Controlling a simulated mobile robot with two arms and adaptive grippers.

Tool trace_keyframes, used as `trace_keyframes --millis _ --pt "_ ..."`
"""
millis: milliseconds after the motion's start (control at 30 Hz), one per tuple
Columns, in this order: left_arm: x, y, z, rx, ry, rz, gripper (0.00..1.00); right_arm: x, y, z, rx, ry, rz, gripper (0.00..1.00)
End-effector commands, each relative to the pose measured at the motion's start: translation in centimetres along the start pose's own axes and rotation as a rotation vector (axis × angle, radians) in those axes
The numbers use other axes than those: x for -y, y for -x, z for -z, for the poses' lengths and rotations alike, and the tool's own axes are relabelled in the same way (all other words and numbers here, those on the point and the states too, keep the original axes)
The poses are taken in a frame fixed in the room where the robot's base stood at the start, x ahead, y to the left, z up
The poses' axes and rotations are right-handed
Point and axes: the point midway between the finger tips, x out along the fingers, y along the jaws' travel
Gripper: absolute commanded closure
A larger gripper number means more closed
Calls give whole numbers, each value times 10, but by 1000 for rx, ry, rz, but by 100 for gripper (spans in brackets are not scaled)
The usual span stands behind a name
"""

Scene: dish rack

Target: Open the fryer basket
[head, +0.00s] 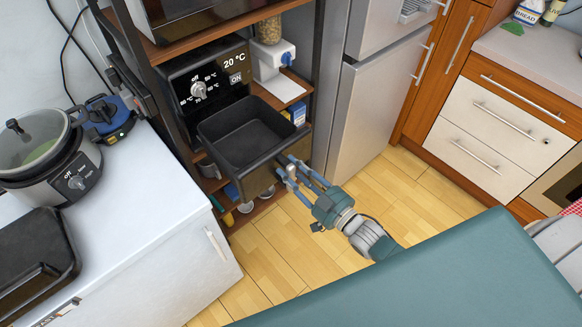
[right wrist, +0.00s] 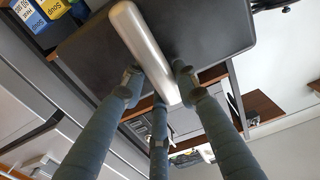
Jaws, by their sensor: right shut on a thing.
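The fryer (head: 201,82) is a black box with a knob and a "20 °C" display, standing on a shelf in the head view. Its black fryer basket (head: 231,166) sticks out in front of the fryer, and its empty inside shows from above. My right gripper (head: 287,172) is at the basket's front, shut on the basket handle. In the right wrist view the silver handle (right wrist: 140,45) lies between my gripper's fingers (right wrist: 156,85), with the dark basket front (right wrist: 215,30) behind it. My left gripper is not in view.
A white counter (head: 150,215) with a cooker (head: 45,155) stands to the left. A shelf post (head: 318,90) and the grey fridge (head: 375,105) are to the right of the basket. Wooden floor (head: 270,250) is clear in front. A teal surface (head: 440,275) fills the lower right.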

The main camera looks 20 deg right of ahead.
Motion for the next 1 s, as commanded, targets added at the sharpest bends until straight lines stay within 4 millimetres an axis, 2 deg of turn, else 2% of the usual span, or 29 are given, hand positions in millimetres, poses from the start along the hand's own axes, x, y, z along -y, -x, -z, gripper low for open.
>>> trace_keyframes --millis 133,400,433,500,833,1000 --pt "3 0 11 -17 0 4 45 0 1 1 -2 0 0 100" --pt "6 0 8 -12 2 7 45 0 1 1 -2 0 0 100" --pt "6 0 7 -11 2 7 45 0 1 1 -2 0 0 64" --pt "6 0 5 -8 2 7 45 0 1 1 -2 0 0 50" --pt "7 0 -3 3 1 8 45 0 3 0 0 0 0 50" --pt "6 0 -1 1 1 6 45 0 24 -1 2 -1 -1 50"
